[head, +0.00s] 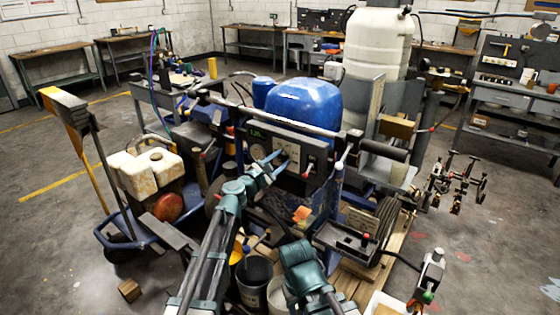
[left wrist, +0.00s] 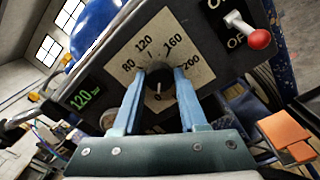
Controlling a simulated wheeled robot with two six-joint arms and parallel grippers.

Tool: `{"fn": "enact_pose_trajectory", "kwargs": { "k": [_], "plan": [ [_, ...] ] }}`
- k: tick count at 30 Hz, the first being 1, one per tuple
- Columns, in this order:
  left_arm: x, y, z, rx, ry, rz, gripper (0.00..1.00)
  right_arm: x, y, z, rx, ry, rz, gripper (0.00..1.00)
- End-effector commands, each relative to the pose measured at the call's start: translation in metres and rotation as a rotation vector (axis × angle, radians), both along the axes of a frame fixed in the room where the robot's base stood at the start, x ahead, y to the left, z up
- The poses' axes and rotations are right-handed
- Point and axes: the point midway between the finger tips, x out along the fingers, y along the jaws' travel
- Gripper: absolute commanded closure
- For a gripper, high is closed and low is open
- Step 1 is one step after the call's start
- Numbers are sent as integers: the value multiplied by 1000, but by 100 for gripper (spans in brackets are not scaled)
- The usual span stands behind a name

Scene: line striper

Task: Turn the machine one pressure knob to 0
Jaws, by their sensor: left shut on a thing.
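The pressure knob (left wrist: 158,72) is a dark round knob on a pale dial plate (left wrist: 180,32) marked 80, 120, 160, 200 and 0. A green display (left wrist: 86,95) beside it reads 120. My left gripper (left wrist: 158,80) has its two fingers on either side of the knob, shut on it. A short white mark shows below the knob, near the 0; I cannot tell if it is the pointer. In the head view, my left gripper (head: 278,160) reaches the dark control panel (head: 254,146), and its fingers partly hide the knob.
A switch with a red tip (left wrist: 258,38) sticks out of the panel near ON and OFF labels. A blue tank (head: 305,103) is behind the panel. An orange piece (left wrist: 284,130) is below right. Buckets (head: 254,272) stand below my left arm.

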Motion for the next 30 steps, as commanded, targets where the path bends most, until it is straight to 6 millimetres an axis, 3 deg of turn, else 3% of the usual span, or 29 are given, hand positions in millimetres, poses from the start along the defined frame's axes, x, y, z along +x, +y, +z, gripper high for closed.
{"fn": "enact_pose_trajectory", "kwargs": {
  "k": [1,2,6,17,30],
  "plan": [
    [-1,0,-1,1,0,-1,100,0,0,0,0,0,0,50],
    [-1,0,-1,1,0,-1,55,0,0,0,0,0,0,50],
    [-1,0,-1,1,0,-1,29,0,0,0,0,0,0,50],
    [-4,2,0,0,0,0,28,0,0,0,0,0,0,50],
    [-77,50,-2,1,0,1,28,0,0,-2,0,0,0,50]
  ]
}}
